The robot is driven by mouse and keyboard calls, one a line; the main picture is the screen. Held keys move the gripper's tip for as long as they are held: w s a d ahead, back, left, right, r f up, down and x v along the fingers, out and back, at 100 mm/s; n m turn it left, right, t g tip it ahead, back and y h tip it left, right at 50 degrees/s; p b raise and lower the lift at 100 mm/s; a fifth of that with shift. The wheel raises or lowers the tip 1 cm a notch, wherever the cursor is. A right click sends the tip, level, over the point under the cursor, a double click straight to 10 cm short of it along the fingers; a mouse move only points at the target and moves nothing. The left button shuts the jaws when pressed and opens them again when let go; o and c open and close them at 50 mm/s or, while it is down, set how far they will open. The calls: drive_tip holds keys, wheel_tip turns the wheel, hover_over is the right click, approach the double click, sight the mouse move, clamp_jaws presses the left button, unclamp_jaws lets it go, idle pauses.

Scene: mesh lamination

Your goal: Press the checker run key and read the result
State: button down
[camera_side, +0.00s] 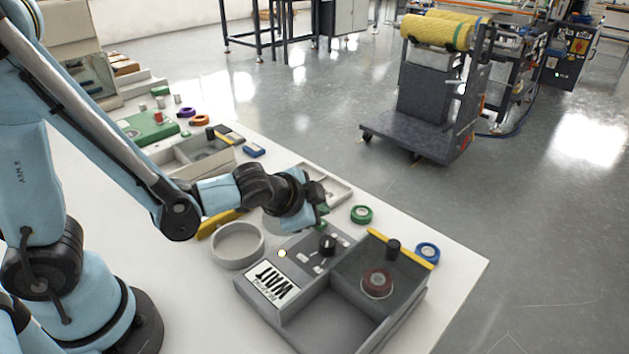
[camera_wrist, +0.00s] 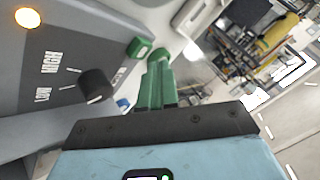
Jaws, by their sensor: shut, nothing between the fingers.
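The checker (camera_side: 300,322) is a grey box at the front of the white table. Its display card (camera_side: 272,283) reads WAIT, with smaller text that I cannot read. A round lamp (camera_side: 282,253) on its panel glows pale orange; it also shows in the wrist view (camera_wrist: 27,17). A black knob (camera_wrist: 95,85) sits beside LOW and HIGH marks. A green key (camera_wrist: 138,48) is at the panel's edge. My gripper (camera_wrist: 159,58), with green fingers, is shut and empty, its tips close beside the key; I cannot tell whether they touch. A dark red roll (camera_side: 376,283) lies in the checker's bay.
A round grey dish (camera_side: 237,244) stands left of the checker. A green roll (camera_side: 361,214) and a blue roll (camera_side: 428,252) lie to its right. A grey tray (camera_side: 338,186) lies behind my gripper. The yellow-edged cover with a black knob (camera_side: 393,249) stands over the bay.

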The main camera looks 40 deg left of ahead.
drive_tip(key=shift+r, duration=2.5)
drive_tip(key=shift+a, duration=0.1)
drive_tip(key=s+a+r+n+g+h, duration=0.1)
drive_tip(key=s+a+r+n+g, duration=0.1)
drive_tip(key=s+a+n, duration=0.4)
drive_tip(key=s+r+n, duration=0.1)
drive_tip(key=s, duration=0.2)
drive_tip(key=shift+s+a+r+n, duration=0.2)
drive_tip(key=shift+s+a+n, duration=0.05)
drive_tip(key=shift+s+n, duration=0.15)
